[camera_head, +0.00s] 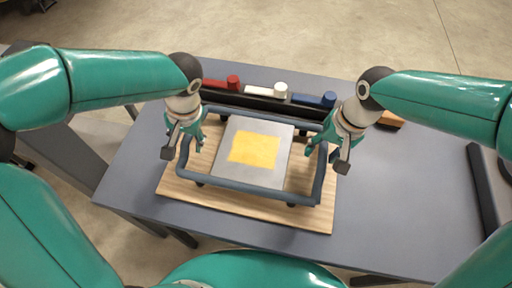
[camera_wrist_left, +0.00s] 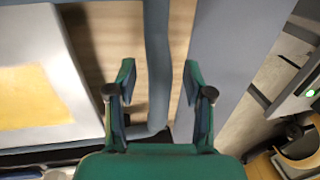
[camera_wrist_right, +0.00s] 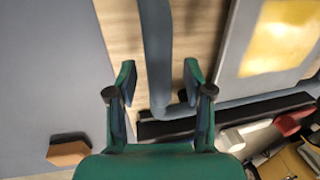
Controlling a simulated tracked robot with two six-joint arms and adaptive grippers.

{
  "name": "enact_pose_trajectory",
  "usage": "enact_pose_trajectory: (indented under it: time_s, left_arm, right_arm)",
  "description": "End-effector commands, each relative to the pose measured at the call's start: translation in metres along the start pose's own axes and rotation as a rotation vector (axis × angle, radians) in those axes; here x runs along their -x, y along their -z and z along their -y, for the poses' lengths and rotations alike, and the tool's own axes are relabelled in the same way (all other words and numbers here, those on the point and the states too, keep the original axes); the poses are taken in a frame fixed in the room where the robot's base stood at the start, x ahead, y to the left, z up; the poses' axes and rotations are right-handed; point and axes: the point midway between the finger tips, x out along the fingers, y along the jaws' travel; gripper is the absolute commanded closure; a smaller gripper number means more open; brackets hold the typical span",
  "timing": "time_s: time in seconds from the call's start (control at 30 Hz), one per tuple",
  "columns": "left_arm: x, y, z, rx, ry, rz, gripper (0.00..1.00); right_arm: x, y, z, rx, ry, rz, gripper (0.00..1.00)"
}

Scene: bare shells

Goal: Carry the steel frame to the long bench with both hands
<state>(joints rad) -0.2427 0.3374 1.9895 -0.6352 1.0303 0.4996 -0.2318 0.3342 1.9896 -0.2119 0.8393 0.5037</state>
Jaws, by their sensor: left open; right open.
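The steel frame (camera_head: 245,188), a blue-grey tubular loop, surrounds a grey plate (camera_head: 228,165) with a yellow patch (camera_head: 253,151). It stands over a wooden board (camera_head: 285,217) on a grey table (camera_head: 390,215). My left gripper (camera_head: 188,136) is open at the frame's left side bar; in the left wrist view the bar (camera_wrist_left: 157,60) lies between the open fingers (camera_wrist_left: 158,82). My right gripper (camera_head: 327,147) is open at the right side bar, which also lies between its fingers in the right wrist view (camera_wrist_right: 156,50). I cannot tell which surface is the long bench.
Behind the frame is a black rail (camera_head: 255,101) with red (camera_head: 233,81), white (camera_head: 280,89) and blue (camera_head: 328,98) pieces. An orange-brown block (camera_head: 391,119) lies to the right. A black bar (camera_head: 481,190) lies at the table's right end.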

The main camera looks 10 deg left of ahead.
Motion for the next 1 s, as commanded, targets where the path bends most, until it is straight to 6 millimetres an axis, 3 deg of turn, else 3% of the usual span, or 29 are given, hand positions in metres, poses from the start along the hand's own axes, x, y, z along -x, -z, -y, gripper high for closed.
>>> enact_pose_trajectory:
  time_s: [0.07, 0.37, 1.0]
  left_arm:
    - [0.0001, 0.0, -0.0001, 0.0, 0.0, 0.0, 0.52]
    - [0.0004, 0.0001, -0.0002, -0.001, 0.0, 0.0, 1.0]
    - [0.0046, 0.0009, 0.0003, -0.002, 0.001, -0.003, 1.0]
  right_arm:
    - [0.0001, 0.0, 0.0, 0.0, 0.0, 0.0, 0.52]
    - [0.0004, 0.0, -0.0002, 0.0, 0.0, 0.0, 1.0]
    - [0.0048, 0.0006, 0.0004, -0.001, 0.001, -0.003, 1.0]
